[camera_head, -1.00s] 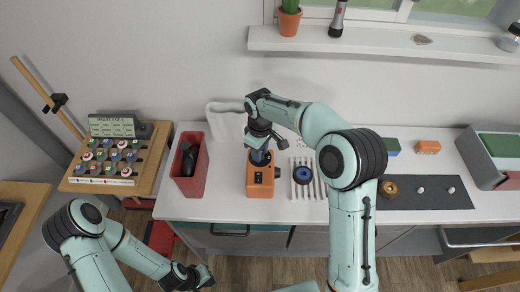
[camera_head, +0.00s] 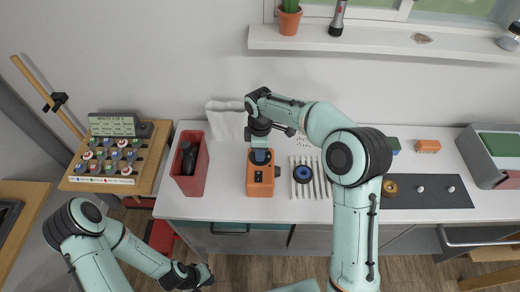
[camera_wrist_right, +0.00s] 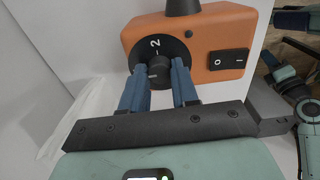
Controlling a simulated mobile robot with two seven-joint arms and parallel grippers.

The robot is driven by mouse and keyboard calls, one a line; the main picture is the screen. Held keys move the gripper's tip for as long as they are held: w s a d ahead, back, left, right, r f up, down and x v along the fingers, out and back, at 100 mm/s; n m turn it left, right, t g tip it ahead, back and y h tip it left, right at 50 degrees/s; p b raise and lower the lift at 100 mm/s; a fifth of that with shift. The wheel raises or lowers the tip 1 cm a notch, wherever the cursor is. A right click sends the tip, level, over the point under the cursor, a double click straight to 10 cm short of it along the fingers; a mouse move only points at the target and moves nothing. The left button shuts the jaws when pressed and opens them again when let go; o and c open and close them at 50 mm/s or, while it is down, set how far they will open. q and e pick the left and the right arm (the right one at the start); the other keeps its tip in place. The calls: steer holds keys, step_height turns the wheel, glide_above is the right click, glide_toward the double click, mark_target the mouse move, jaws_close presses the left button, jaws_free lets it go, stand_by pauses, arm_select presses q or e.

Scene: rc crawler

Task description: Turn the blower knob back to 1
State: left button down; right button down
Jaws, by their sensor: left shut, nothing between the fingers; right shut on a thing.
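The orange blower (camera_head: 260,187) stands on the white counter; it also shows in the right wrist view (camera_wrist_right: 222,28). Its black dial (camera_wrist_right: 176,48) carries a white 2 and a tick mark, and a dark knob (camera_wrist_right: 158,74) sticks out of it. The other dial numbers are hidden or unreadable. My right gripper (camera_wrist_right: 157,82) is shut on the knob, one blue finger on each side. In the head view my right gripper (camera_head: 261,157) is at the blower's back end and hides the knob. My left gripper (camera_head: 208,279) is shut and empty, low in front of the counter.
A black and white rocker switch (camera_wrist_right: 229,59) is beside the dial. A red bin (camera_head: 190,178) stands left of the blower. A blue spool-like thing (camera_head: 303,174) on a white rack (camera_head: 318,178) is to its right. A shelf (camera_head: 380,42) runs above the counter.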

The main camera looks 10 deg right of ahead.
stand_by(0.3)
steer(key=c, duration=0.8)
jaws_free()
steer(key=shift+c, duration=0.2)
step_height(320, 180, up, 13)
steer(key=shift+r, duration=0.2)
